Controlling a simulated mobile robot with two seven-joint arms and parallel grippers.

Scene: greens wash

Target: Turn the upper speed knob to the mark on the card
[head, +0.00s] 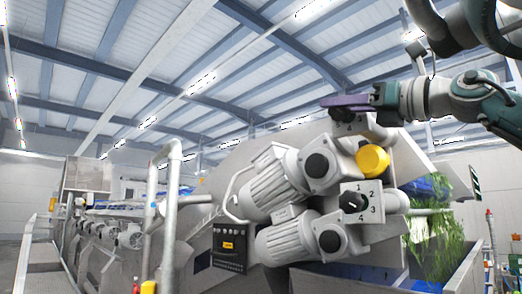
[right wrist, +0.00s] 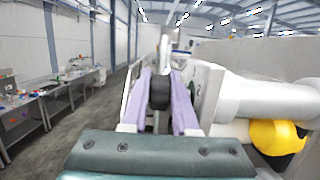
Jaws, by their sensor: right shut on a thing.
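The upper speed knob (head: 347,116) is dark and sits on a pale plate at the top of the machine's near end. A 4 shows below it; its other marks are hidden by my gripper. My right gripper (head: 338,101), with purple fingers, reaches it from the right and is shut on it. In the right wrist view the dark knob (right wrist: 160,92) sits between both fingers (right wrist: 162,108). Its pointer cannot be read. The lower knob (head: 352,202) is black, on a plate marked 1 to 4. I cannot make out a card with a readable mark. My left gripper is not in view.
Grey motors (head: 280,185) and a yellow round cap (head: 372,159) sit close below the upper knob. A black control box (head: 229,247) hangs on the left. Greens (head: 436,240) hang at the right. In the wrist view, benches (right wrist: 45,95) stand at left beyond open floor.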

